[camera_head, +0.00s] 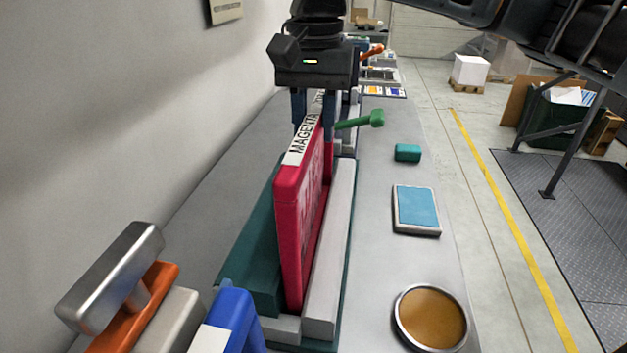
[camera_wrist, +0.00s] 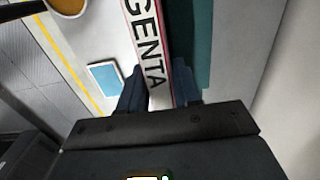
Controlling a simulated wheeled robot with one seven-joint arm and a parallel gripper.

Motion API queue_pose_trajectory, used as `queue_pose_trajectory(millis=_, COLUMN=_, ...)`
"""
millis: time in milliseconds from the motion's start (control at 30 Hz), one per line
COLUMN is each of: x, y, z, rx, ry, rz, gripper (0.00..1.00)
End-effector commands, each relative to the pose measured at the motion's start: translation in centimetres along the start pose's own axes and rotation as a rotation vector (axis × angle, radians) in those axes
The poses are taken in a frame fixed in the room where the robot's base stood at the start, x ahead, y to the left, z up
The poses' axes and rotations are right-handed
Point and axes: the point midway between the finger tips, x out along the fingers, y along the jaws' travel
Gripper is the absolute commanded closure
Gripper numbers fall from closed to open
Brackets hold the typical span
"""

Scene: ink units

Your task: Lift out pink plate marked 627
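The pink plate (camera_head: 304,210) stands upright on edge, with a white strip lettered "MAGENTA" along its top. No 627 is readable on it. It sits between a teal block and a grey bar of the ink unit (camera_head: 251,270). In the wrist view the plate (camera_wrist: 150,48) runs up between the fingers. My gripper (camera_head: 314,125) is above its far end, pointing down, one dark blue finger on each side. In the wrist view my gripper (camera_wrist: 160,85) looks shut on the plate, with no clear gap at either face. The plate's far end is partly hidden.
A green-handled lever (camera_head: 362,120) sticks out right of the plate near my gripper. An orange-and-grey handle (camera_head: 110,280) and a blue part (camera_head: 232,318) stand front left. A teal block (camera_head: 407,153), a blue pad (camera_head: 417,208) and a round tin (camera_head: 431,318) lie to the right. A wall is left.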

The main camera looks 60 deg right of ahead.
Motion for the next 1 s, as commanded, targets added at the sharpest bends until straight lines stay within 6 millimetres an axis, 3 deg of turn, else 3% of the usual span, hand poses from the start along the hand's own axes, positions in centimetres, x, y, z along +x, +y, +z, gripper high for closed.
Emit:
queue_pose_trajectory(millis=333, x=0.0, y=0.0, z=0.0, rx=0.000, ry=0.000, rz=0.000, gripper=1.00)
queue_pose_trajectory(millis=567, x=-0.4, y=0.0, z=0.0, rx=0.000, ry=0.000, rz=-0.001, gripper=1.00)
queue_pose_trajectory(millis=1000, x=-5.2, y=0.0, z=0.0, rx=0.000, ry=0.000, rz=-0.001, gripper=1.00)
